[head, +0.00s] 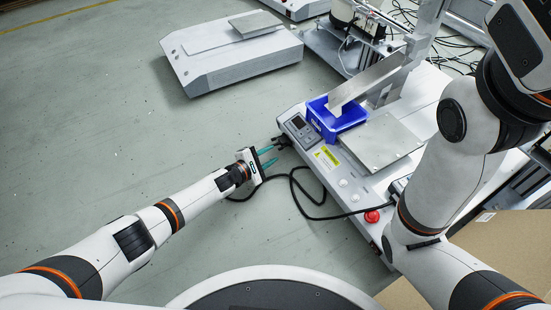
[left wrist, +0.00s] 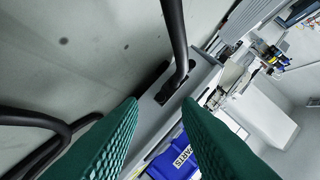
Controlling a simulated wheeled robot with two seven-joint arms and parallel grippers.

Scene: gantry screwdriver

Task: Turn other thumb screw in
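My left gripper (head: 268,156) is open and empty, just left of the white screwdriver machine (head: 345,176). A black cable plug (head: 281,142) sits on the machine's left side, close in front of the fingertips. In the left wrist view, the green fingers of my left gripper (left wrist: 160,104) stand apart, with the plug (left wrist: 173,82) beyond the gap between them and its thick cable rising from it. The thumb screws on the plug are too small and dark to make out. My right arm enters at the right; its gripper is out of view.
A blue parts bin (head: 337,122) stands on the machine, under a metal chute (head: 368,84). A red button (head: 372,216) sits at the front. The black cable (head: 300,190) loops over the floor. A cardboard box (head: 480,250) is at lower right. The floor at left is clear.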

